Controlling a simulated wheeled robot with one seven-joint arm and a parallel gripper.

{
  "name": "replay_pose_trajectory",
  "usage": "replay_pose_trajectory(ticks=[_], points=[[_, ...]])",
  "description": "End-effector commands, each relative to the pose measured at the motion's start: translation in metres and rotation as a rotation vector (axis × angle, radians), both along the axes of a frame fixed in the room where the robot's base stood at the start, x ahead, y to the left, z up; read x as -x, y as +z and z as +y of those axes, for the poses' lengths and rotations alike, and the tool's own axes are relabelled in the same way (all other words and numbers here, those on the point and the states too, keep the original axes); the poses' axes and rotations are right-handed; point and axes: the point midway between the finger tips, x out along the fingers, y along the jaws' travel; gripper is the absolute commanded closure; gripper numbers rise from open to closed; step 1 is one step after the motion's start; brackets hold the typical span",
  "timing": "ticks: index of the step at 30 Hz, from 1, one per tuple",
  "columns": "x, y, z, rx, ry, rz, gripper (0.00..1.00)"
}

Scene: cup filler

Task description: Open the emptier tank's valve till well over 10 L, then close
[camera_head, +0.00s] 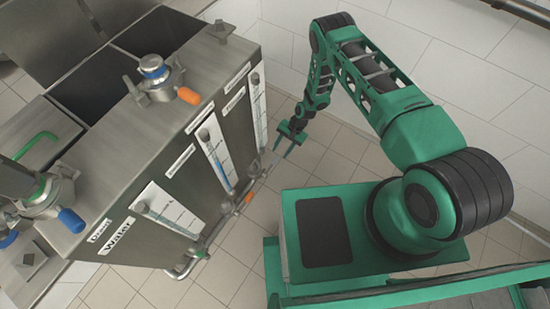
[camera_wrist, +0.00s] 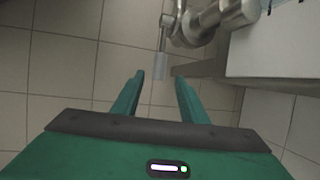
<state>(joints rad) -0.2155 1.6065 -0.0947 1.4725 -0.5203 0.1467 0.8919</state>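The steel filler body (camera_head: 165,150) stands at left in the head view with upright scale gauges on its front: a left one (camera_head: 168,209), a middle one (camera_head: 216,156) and a right one (camera_head: 258,106). Their exact levels are too small to read. My gripper (camera_head: 289,137) is open and empty near the machine's right end. In the wrist view, a grey valve lever (camera_wrist: 160,66) on a metal pipe fitting (camera_wrist: 190,28) shows beyond and between my open fingers (camera_wrist: 158,78). I cannot tell its depth or which tank it serves.
An orange-handled valve (camera_head: 188,96) sits on the machine top, and another orange handle (camera_head: 248,198) on the low front pipe. A blue-handled valve (camera_head: 70,220) is at far left by the Drain and Water labels. Tiled floor (camera_head: 235,258) is clear in front.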

Motion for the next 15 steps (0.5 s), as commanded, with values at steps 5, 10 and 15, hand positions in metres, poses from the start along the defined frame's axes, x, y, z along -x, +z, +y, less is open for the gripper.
replay_pose_trajectory(ticks=[5, 10, 15], points=[[0.007, -0.029, 0.012, 0.0, 0.003, 0.002, 0.61], [0.01, -0.046, 0.019, 0.0, 0.002, 0.0, 0.61], [0.012, -0.054, 0.022, 0.001, 0.001, 0.0, 0.61]])
